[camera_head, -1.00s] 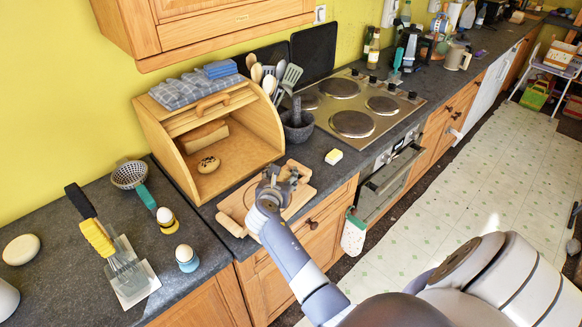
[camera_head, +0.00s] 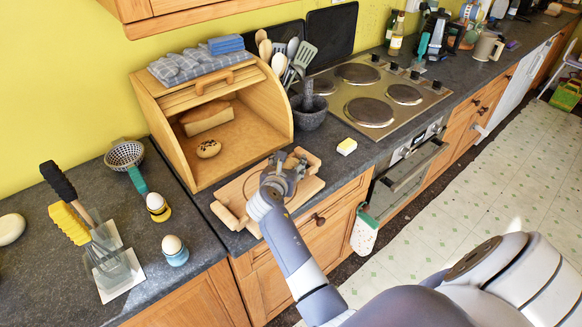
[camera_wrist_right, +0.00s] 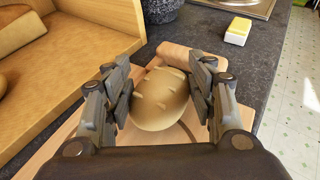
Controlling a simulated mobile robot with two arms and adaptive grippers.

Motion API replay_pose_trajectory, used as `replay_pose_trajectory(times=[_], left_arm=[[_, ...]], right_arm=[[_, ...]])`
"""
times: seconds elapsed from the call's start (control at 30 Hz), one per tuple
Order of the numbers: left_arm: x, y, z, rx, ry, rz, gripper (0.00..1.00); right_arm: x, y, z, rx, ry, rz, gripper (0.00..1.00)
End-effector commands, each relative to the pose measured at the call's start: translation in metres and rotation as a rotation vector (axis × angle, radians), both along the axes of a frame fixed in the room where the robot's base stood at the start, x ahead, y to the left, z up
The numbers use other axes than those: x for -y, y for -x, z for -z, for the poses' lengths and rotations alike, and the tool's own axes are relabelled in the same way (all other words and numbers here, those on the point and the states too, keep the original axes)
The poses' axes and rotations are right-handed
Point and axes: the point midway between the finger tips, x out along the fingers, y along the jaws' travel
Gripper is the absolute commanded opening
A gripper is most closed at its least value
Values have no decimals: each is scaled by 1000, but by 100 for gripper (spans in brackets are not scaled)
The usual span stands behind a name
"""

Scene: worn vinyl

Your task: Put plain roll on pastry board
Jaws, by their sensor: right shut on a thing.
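My right gripper (camera_head: 282,178) is over the pastry board (camera_head: 234,194), which lies on the counter in front of the bread bin. In the right wrist view, its fingers (camera_wrist_right: 160,100) are shut on the plain roll (camera_wrist_right: 158,98), a smooth tan oval with several pale marks. The board's pale wood (camera_wrist_right: 122,150) shows below the roll; I cannot tell whether they touch. In the head view the gripper mostly hides the roll. My left gripper is not in view.
The open bread bin (camera_head: 160,118) holds a loaf (camera_head: 205,118) and a dark-topped roll (camera_head: 208,148). A mortar (camera_head: 309,116), yellow-and-white block (camera_head: 346,146) and hob (camera_head: 350,112) are right of it.

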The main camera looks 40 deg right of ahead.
Motion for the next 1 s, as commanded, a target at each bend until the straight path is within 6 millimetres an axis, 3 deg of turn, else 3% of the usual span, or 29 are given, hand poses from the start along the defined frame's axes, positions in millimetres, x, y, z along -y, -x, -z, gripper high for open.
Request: replay_pose_trajectory(times=[0.13, 0.33, 0.37, 0.43, 0.87, 1.0], left_arm=[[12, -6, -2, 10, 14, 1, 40], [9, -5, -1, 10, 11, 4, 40], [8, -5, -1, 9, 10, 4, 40], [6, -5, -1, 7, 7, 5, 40], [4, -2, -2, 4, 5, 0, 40], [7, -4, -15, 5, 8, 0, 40]], right_arm=[[-1, 1, 1, -4, -2, 1, 28], [0, 1, 4, -5, -1, -1, 28], [0, 0, 4, -4, -2, -1, 56], [0, 1, 4, -4, -2, -1, 72], [0, 0, 0, -1, -3, 0, 72], [3, 0, -9, -4, 0, -1, 72]])
